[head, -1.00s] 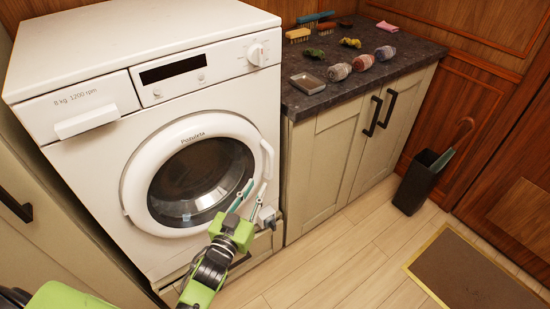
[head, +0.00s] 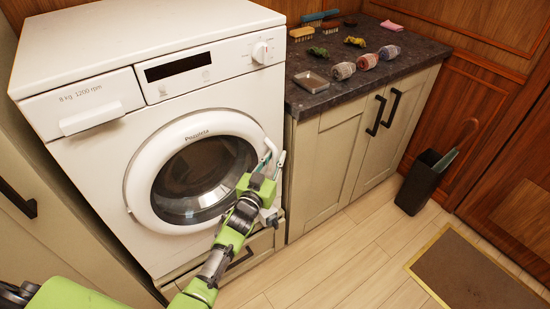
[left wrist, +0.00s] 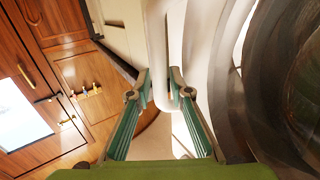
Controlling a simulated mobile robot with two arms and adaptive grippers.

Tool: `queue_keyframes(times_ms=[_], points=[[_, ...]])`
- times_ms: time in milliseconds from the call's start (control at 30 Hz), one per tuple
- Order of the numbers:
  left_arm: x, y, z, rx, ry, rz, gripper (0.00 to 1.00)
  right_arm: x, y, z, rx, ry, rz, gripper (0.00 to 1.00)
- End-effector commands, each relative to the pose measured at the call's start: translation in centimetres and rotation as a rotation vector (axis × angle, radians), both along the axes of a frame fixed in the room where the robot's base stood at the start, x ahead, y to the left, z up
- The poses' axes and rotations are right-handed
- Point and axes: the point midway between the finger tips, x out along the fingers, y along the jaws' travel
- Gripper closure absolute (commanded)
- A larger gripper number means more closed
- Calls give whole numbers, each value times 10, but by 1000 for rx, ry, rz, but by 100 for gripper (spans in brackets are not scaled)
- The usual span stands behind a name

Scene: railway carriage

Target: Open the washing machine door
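The white washing machine (head: 100,190) stands at the left in the head view. Its round door (head: 137,180), with a white ring and dark glass, is closed. The door handle (head: 270,146) is a white bar on the ring's right side. My left gripper (head: 274,160) is at this handle, its two fingers apart, and partly covers it. In the left wrist view, the open fingers (left wrist: 160,80) point toward a white strip beside the door ring (left wrist: 208,50). I cannot tell whether they touch the handle. My right gripper is not in view.
A cabinet with a dark countertop (head: 345,90) stands close to the right of the machine, holding brushes, rolled cloths and a small tray (head: 311,82). A black bin (head: 420,182) and a brown mat (head: 475,270) are farther right. The wooden floor between is clear.

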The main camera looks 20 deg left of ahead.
Motion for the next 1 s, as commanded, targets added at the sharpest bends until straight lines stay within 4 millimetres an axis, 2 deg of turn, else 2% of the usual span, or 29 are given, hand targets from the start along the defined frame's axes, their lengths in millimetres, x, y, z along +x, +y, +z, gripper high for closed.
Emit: queue_keyframes(times_ms=[167, 267, 500, 633, 767, 867, 1000], points=[[0, 0, 0, 0, 0, 0, 81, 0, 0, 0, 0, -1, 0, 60], [0, 0, 0, 0, 0, 0, 100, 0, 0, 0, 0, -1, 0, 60], [-1, -1, 0, 0, 0, -3, 100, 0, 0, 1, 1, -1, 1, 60], [-9, -8, 2, 0, 2, -25, 100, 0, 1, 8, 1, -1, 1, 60], [-27, -23, 3, 3, 4, -77, 100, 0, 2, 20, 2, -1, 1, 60], [-49, -38, 4, 3, 6, -137, 100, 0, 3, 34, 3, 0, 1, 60], [-92, -65, 5, 3, 8, -250, 100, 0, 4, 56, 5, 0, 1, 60]])
